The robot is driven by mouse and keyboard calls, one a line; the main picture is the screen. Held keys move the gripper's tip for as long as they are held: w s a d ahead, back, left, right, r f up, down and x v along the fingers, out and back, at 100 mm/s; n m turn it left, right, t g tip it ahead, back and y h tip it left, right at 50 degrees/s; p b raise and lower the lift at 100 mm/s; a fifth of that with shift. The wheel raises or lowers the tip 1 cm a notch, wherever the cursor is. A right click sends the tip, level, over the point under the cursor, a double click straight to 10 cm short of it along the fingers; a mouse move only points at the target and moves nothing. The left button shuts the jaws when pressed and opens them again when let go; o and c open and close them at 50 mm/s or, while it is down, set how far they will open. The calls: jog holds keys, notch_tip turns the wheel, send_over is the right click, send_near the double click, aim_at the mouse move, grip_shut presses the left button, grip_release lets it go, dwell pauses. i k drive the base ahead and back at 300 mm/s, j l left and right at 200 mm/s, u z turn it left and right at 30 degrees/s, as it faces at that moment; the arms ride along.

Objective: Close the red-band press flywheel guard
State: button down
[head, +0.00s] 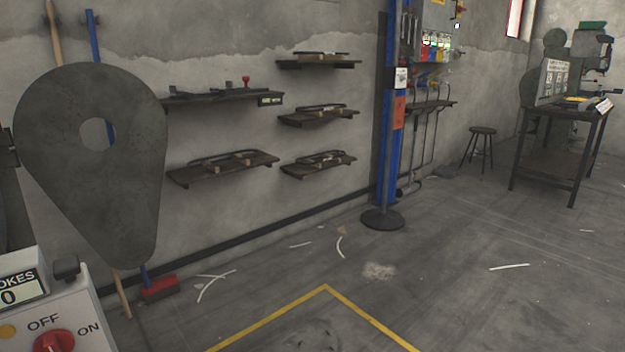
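A dark grey, teardrop-shaped plate (95,180) with a round hole near its top stands at the left of the head view. It looks like a flywheel guard. Its broad end is up and its narrow end points down. No red band shows on it, and its hinge and the flywheel are not visible, so I cannot tell which press it belongs to or whether it is open or closed. My gripper is not in view.
A control box (65,325) with a red knob (54,343) and a strokes counter (18,290) is at lower left. Wall shelves (225,170), a blue post (388,120) and a workbench (550,160) stand farther back. The floor inside the yellow line (325,288) is mostly clear.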

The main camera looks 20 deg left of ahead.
aim_at(112, 195)
jog(key=i+j+u, duration=0.1)
jog(key=i+u, duration=1)
jog(key=u, duration=0.15)
